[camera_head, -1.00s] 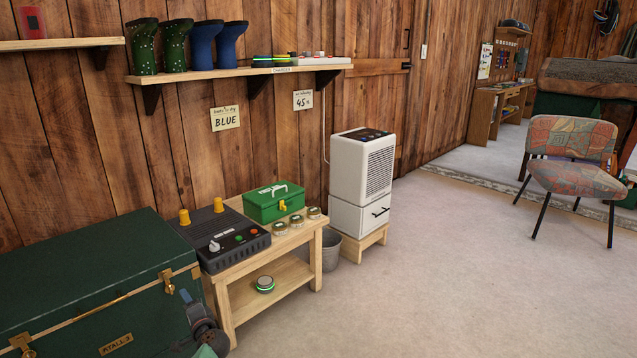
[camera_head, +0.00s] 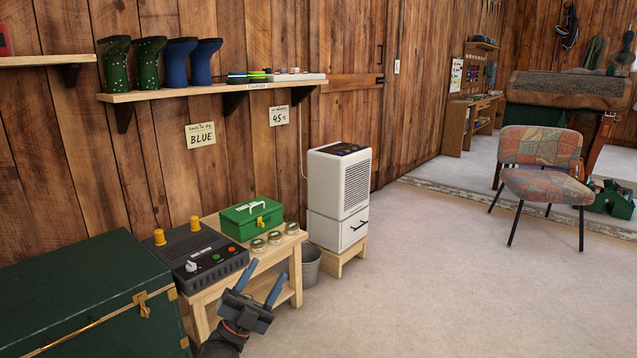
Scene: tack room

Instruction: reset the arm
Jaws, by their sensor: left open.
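My left gripper (camera_head: 263,286) shows at the bottom of the head view, in front of the small wooden table (camera_head: 205,312). Its two fingers are apart and point up, with nothing between them. It hides part of the table's lower shelf. My right gripper is not in the head view.
A green trunk (camera_head: 85,285) stands at the lower left. The table bears a black control box (camera_head: 200,250), a green first-aid box (camera_head: 250,218) and small jars. A white dehumidifier (camera_head: 338,185) stands behind, beside a bucket (camera_head: 311,265).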

